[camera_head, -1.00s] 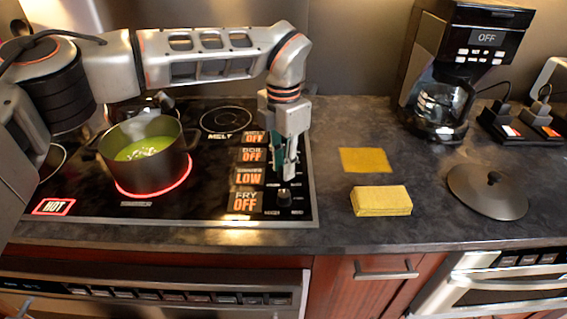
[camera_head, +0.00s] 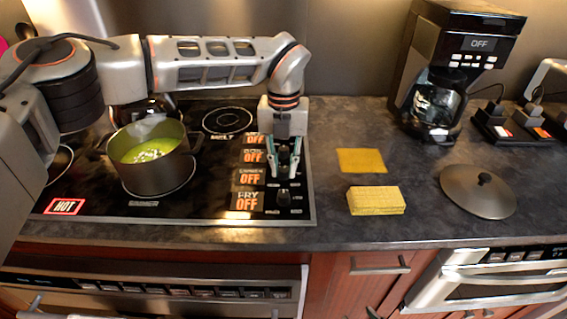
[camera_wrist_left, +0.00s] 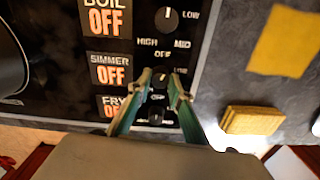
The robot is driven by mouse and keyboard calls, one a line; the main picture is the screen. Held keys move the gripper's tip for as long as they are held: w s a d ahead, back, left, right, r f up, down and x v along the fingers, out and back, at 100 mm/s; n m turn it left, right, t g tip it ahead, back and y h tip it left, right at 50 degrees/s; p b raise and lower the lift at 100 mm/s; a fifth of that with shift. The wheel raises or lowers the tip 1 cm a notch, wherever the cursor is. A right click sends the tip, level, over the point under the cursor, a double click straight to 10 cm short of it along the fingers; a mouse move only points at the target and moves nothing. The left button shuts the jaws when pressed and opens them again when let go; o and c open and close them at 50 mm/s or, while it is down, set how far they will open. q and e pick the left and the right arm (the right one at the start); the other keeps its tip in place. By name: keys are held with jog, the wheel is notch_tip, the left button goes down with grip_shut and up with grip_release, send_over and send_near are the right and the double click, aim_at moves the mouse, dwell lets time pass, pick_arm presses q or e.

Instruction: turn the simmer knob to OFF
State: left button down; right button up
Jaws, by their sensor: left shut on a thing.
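The simmer knob (camera_wrist_left: 160,78) is a small dark knob with a pale mark, on the black cooktop panel. My left gripper (camera_wrist_left: 160,92) reaches down over it, its teal fingers on either side and shut on it. In the head view the left gripper (camera_head: 283,174) stands over the knob column and partly hides the knob. The simmer display (camera_wrist_left: 108,68) reads OFF, and it also shows OFF in the head view (camera_head: 249,177). My right gripper is not in view.
A dark pot (camera_head: 158,178) with green contents stands on the left burner, and a red HOT sign (camera_head: 64,207) glows nearby. The fry knob (camera_head: 284,198) and the boil knob (camera_wrist_left: 166,19) are close by. A yellow sponge (camera_head: 376,201) and a lid (camera_head: 479,191) lie right.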

aim_at(284, 169)
pick_arm(q)
jog(key=shift+n, duration=2.1)
jog(key=c, duration=1.8)
grip_release()
notch_tip(284, 169, up, 12)
